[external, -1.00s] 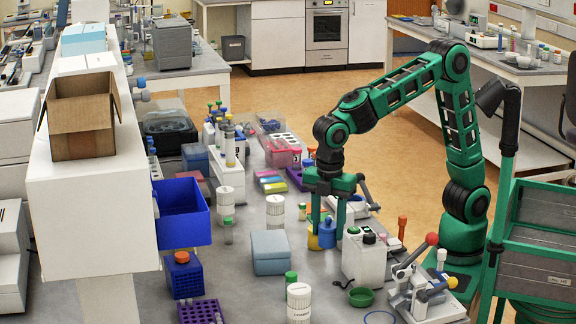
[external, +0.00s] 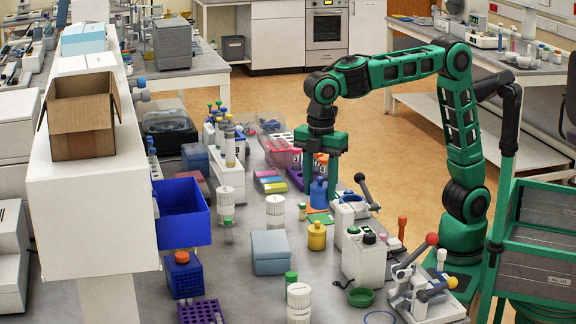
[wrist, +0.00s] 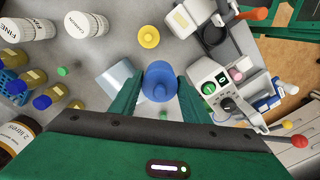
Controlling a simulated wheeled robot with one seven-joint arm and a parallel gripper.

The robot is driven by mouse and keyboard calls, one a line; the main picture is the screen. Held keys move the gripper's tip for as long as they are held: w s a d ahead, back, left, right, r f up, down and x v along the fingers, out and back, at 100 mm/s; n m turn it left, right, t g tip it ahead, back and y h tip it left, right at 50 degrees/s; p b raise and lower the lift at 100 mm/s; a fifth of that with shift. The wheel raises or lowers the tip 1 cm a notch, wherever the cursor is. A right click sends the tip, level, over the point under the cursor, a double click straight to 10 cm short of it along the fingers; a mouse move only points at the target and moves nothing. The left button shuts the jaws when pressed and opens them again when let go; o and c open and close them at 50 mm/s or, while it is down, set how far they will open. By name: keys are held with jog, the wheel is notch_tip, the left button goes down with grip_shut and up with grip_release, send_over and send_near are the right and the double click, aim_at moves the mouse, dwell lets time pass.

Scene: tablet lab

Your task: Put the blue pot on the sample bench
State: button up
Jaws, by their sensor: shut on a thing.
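My gripper (external: 319,178) is shut on the blue pot (external: 318,194) and holds it upright above the grey bench (external: 250,290). In the wrist view the blue pot (wrist: 160,80) sits between the two green fingers of my gripper (wrist: 159,92). The yellow pot (external: 317,237) stands on the bench just in front of it; it also shows in the wrist view (wrist: 148,37). No label shows which bench is the sample bench.
A white device (external: 365,262) stands right of the yellow pot, with a clamp-like device (external: 430,295) further right. A pale blue box (external: 270,253) and white canisters (external: 275,212) stand to the left. Another bench (external: 500,65) is at the back right.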

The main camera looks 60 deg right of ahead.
jog(key=w+d+r+m, duration=0.1)
jog(key=w+d+m, duration=0.4)
jog(key=w+d, duration=0.85)
jog(key=w+d+m, duration=0.4)
jog(key=w+d, duration=0.6)
jog(key=w, duration=0.6)
jog(key=w+d+f+m, duration=0.1)
jog(key=w+d+m, duration=0.2)
jog(key=d, duration=1)
jog(key=w+d+m, duration=0.2)
jog(key=d, duration=1.1)
jog(key=w+d+f+m, duration=0.1)
jog(key=w+d+m, duration=0.2)
jog(key=d, duration=1)
notch_tip(320, 180, down, 14)
jog(key=shift+a+f, duration=0.1)
jog(key=o, duration=1)
jog(key=shift+f, duration=0.1)
